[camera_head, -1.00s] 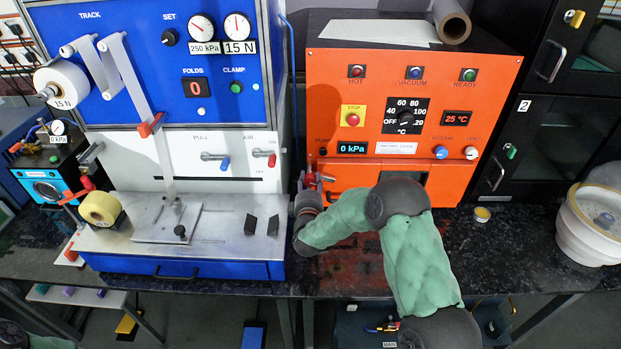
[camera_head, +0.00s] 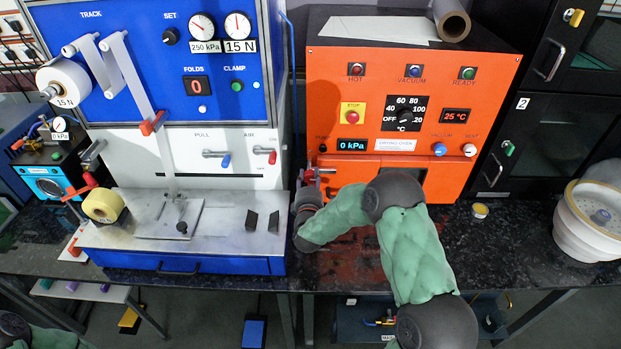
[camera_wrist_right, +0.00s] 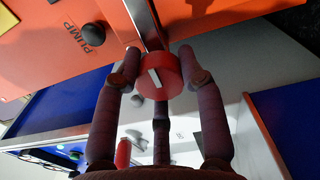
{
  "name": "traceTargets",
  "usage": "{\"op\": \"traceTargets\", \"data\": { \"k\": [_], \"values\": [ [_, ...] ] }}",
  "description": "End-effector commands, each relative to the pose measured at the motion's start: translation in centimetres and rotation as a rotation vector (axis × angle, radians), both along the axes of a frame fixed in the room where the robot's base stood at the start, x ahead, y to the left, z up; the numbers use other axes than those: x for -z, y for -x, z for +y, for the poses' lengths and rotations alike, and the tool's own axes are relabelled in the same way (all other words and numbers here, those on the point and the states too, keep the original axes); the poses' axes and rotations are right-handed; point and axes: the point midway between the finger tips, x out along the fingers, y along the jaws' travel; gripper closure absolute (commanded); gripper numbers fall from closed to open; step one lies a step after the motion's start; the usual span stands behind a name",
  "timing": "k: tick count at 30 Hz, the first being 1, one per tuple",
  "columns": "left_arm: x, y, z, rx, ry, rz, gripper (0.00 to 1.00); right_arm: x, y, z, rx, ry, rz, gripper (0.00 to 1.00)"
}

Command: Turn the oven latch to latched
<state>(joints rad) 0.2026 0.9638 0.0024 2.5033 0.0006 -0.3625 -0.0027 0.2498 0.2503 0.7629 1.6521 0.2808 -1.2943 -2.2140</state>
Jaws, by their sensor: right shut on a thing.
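The drying oven (camera_head: 330,95) is the orange box right of centre. Its latch (camera_head: 310,177) shows as a small red grip with a metal bar at the oven's lower left front. In the right wrist view the latch's red round knob (camera_wrist_right: 160,78), with a pale mark on its face, sits at the end of a metal bar. My right gripper (camera_head: 305,188) is shut on this knob, with fingers on either side of it. The fingers partly hide the latch in the head view. My left gripper is out of view; only part of my left arm shows at the bottom left.
A blue and white machine (camera_head: 190,85) with a steel work plate (camera_head: 235,205) stands close on the left. A white round vessel (camera_head: 590,225) and a small yellow-topped tin (camera_head: 480,211) are on the right. The dark bench (camera_head: 490,260) is clear in front of the tin.

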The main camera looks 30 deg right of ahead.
Motion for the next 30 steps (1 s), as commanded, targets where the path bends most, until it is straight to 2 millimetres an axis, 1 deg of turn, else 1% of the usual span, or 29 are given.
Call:
{"op": "traceTargets", "data": {
  "k": [1,3,4,6,16,20,23,30],
  "values": [
    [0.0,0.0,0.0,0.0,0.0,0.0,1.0,-0.3,-0.3,0.4,-0.01,0.003,-0.005,1.0],
    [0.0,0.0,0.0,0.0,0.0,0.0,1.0,-0.3,-0.3,0.4,-0.011,0.003,-0.005,1.0],
    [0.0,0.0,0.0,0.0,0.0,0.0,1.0,-0.3,-0.3,0.4,-0.011,0.003,-0.004,0.52],
    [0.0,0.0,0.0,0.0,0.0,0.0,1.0,-0.2,-0.2,0.3,-0.01,0.001,-0.004,0.36],
    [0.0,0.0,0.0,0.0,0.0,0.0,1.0,0.0,0.0,0.2,-0.005,-0.001,0.0,0.36],
    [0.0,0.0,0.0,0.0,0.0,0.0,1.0,0.0,0.7,0.7,-0.006,-0.001,0.001,0.36],
    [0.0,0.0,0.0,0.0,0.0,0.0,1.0,0.0,2.0,1.5,-0.006,-0.001,0.001,0.36],
    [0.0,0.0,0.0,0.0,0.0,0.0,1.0,0.0,6.0,4.1,-0.008,-0.001,0.0,0.36]
  ]
}}
